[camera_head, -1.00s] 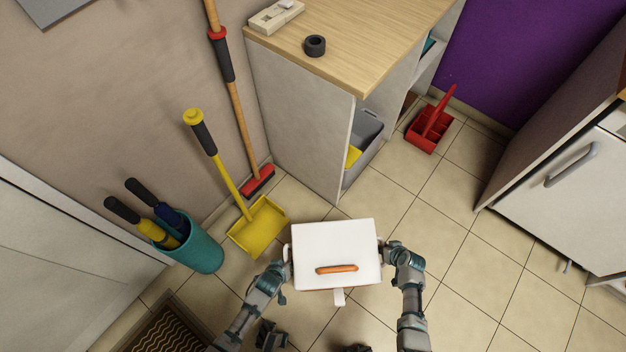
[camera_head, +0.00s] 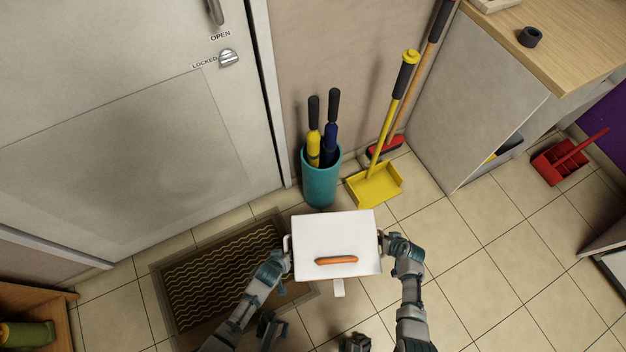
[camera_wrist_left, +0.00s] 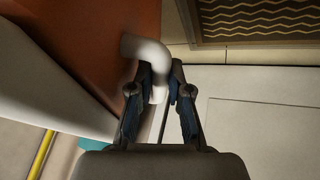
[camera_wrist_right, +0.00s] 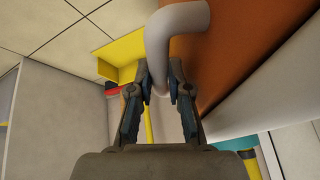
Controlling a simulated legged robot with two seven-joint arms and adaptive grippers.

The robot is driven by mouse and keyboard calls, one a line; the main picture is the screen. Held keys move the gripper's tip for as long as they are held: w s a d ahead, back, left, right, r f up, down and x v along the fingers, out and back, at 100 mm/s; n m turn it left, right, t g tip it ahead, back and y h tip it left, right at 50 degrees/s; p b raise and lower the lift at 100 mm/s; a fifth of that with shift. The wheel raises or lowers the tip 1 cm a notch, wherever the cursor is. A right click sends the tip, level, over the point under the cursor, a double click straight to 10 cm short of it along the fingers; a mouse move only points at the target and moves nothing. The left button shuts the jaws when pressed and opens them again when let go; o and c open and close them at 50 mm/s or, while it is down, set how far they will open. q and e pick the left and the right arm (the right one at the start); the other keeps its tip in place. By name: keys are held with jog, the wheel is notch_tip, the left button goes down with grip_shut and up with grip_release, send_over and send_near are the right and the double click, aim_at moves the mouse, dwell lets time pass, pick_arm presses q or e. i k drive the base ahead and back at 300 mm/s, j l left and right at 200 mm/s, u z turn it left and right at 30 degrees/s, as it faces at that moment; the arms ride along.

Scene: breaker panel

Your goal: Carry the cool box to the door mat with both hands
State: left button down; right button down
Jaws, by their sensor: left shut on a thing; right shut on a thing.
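The cool box (camera_head: 336,236) has a white lid with an orange handle on top, and its body is orange in both wrist views. It is held level between my two arms, above the floor. My left gripper (camera_wrist_left: 160,88) is shut on the white side handle (camera_wrist_left: 148,50) of the box. My right gripper (camera_wrist_right: 158,85) is shut on the other white side handle (camera_wrist_right: 172,28). In the head view both grippers are small and partly hidden beside the box. The door mat (camera_head: 222,275), dark with wavy gold lines, lies on the floor to the left of the box, partly behind my left arm.
A teal umbrella stand (camera_head: 320,180) stands just beyond the box, with a yellow dustpan (camera_head: 375,187) to its right. A white door (camera_head: 120,130) is behind the mat. A wooden shelf (camera_head: 35,303) is at lower left.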

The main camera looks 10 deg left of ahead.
aim_at(229, 284)
jog(key=k+j+u, duration=0.1)
jog(key=j+u, duration=0.15)
jog(key=j, duration=0.15)
jog(key=k+j+u, duration=0.1)
jog(key=j+u, duration=0.15)
jog(key=j, duration=0.15)
jog(key=j+u, duration=0.25)
jog(key=j, duration=0.15)
jog(key=k, duration=0.05)
